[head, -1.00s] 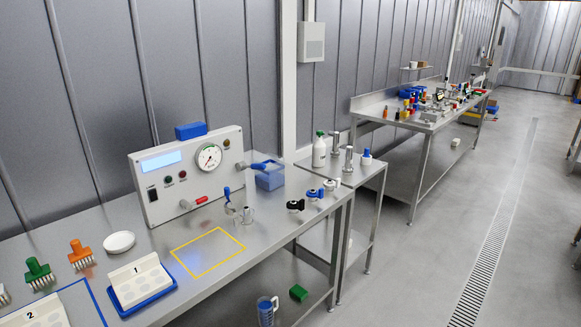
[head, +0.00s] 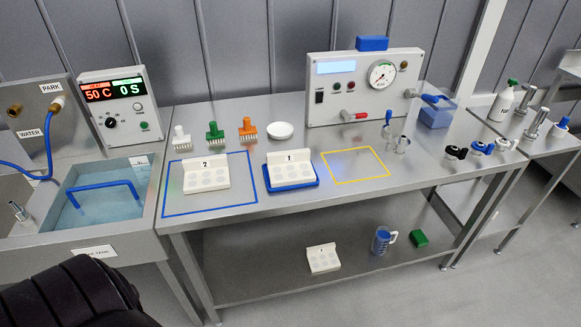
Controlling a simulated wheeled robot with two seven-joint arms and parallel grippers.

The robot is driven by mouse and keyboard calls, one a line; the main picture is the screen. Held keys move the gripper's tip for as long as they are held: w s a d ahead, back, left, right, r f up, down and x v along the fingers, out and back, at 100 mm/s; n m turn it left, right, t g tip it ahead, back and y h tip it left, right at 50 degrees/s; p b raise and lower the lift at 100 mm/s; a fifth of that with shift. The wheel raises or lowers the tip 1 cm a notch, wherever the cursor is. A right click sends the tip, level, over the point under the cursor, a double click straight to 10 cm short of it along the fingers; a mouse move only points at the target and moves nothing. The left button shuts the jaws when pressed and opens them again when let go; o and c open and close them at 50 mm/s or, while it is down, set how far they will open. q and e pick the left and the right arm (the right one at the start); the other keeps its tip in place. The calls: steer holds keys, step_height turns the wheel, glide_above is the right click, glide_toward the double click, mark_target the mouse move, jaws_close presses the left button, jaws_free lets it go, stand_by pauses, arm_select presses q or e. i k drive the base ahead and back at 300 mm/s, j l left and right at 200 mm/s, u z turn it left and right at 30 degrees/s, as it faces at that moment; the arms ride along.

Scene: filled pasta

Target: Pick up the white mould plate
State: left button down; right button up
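Three white mould plates with round hollows and an upright back tab show in the head view. One, marked 2 (head: 206,175), lies inside the blue outlined square (head: 235,204) on the steel table. One, marked 1 (head: 291,170), sits on a blue tray (head: 293,187) just right of it. A third plate (head: 323,259) lies on the lower shelf; its mark is too small to read. Neither of my grippers is in view.
Behind the plates stand white (head: 181,138), green (head: 215,134) and orange (head: 247,129) pin tools and a white dish (head: 281,131). A gauge box (head: 363,87) is at the back. The yellow outlined area (head: 355,165) is empty. A water tank (head: 110,200) is left.

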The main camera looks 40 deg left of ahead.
mark_target(290, 167)
steer(key=u, duration=1.3)
steer(key=i, duration=0.05)
